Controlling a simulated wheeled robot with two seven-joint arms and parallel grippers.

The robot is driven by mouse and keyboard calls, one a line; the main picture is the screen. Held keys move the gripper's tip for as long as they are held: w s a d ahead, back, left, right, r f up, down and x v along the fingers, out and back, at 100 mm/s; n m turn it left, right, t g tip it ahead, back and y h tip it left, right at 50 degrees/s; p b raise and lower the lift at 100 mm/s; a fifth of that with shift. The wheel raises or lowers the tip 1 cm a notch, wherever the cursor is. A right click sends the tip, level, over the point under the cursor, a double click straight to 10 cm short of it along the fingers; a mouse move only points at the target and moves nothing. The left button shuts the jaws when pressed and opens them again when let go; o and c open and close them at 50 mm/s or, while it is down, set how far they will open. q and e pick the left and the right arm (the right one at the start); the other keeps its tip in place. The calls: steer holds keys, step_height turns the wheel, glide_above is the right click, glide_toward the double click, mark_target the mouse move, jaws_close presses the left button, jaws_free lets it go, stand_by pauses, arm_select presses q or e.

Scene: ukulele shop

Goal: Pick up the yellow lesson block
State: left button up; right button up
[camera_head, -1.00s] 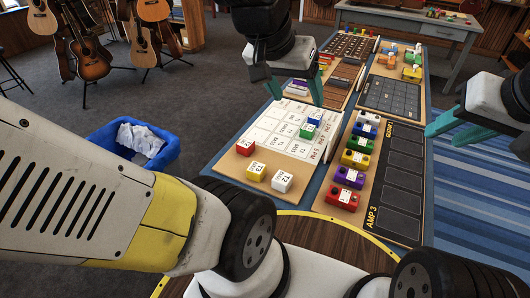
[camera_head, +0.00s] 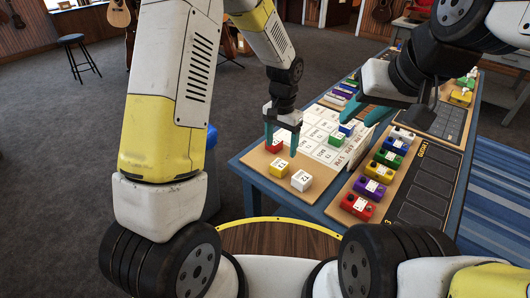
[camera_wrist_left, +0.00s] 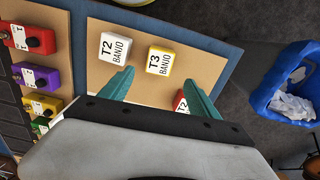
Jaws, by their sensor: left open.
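The yellow lesson block (camera_head: 279,168), with a white top, sits on the tan front part of the schedule board (camera_head: 262,160). In the left wrist view the yellow block (camera_wrist_left: 159,61) reads "T3 BANJO" and lies just beyond the fingertips, roughly centred between them. My left gripper (camera_head: 282,148) is open and empty, pointing down above the board; its teal fingers also show in the left wrist view (camera_wrist_left: 158,80). My right gripper (camera_head: 364,112) appears open and empty, above the board's right side.
A white block (camera_head: 301,180) marked T2 sits close beside the yellow one. A red block (camera_head: 274,146) is partly hidden by a left finger. Green and blue blocks stand farther back. A row of coloured pedals (camera_head: 367,189) is to the right. A blue bin (camera_wrist_left: 285,92) stands off the table.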

mark_target(280, 164)
arm_select(q)
steer(key=f, duration=0.8)
steer(key=shift+s+a+f, duration=0.1)
steer(key=shift+s+a, duration=0.05)
steer(key=shift+s, duration=0.2)
steer(key=c, duration=1.5)
